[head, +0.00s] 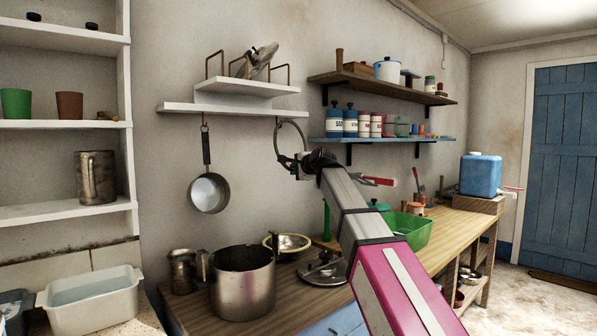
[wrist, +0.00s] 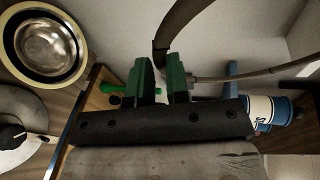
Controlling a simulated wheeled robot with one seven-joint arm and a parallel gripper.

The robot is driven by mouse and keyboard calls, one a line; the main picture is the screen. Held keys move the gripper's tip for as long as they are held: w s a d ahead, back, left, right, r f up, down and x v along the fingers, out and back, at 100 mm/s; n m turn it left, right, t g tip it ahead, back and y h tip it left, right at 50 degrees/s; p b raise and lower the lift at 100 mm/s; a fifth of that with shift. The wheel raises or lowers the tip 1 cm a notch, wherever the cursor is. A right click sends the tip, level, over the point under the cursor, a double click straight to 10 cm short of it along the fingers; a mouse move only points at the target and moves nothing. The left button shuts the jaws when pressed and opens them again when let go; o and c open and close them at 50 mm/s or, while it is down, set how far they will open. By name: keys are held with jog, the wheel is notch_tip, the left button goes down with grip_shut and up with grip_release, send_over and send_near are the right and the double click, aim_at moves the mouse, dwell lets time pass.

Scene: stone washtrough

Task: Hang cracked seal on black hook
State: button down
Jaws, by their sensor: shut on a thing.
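The cracked seal is a dark grey ring (head: 277,139) held upright below the white wall shelf in the head view. In the wrist view its band (wrist: 178,32) runs up from between the green fingertips, and another part of it curves away to the right. My gripper (head: 301,164) is shut on the ring's lower part; its fingers also show in the wrist view (wrist: 162,82). The ring's top is close under the shelf's right end, where a small hook (head: 278,118) shows. I cannot tell whether ring and hook touch, or the hook's colour. No crack is discernible.
A saucepan (head: 209,190) hangs from another hook under the white shelf (head: 235,107), left of the ring. A blue shelf (head: 375,139) with canisters is to the right. Below, a large pot (head: 242,285), a brass bowl (head: 289,244) and a green basin (head: 410,231) stand on the wooden counter.

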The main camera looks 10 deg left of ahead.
jog(key=shift+w+a, duration=1.5)
jog(key=shift+a, duration=0.15)
jog(key=shift+w+a+f, duration=0.35)
jog(key=shift+a+f, duration=0.1)
jog(key=shift+f, duration=0.25)
jog(key=shift+c, duration=2.2)
grip_release()
jog(key=shift+v, duration=3.5)
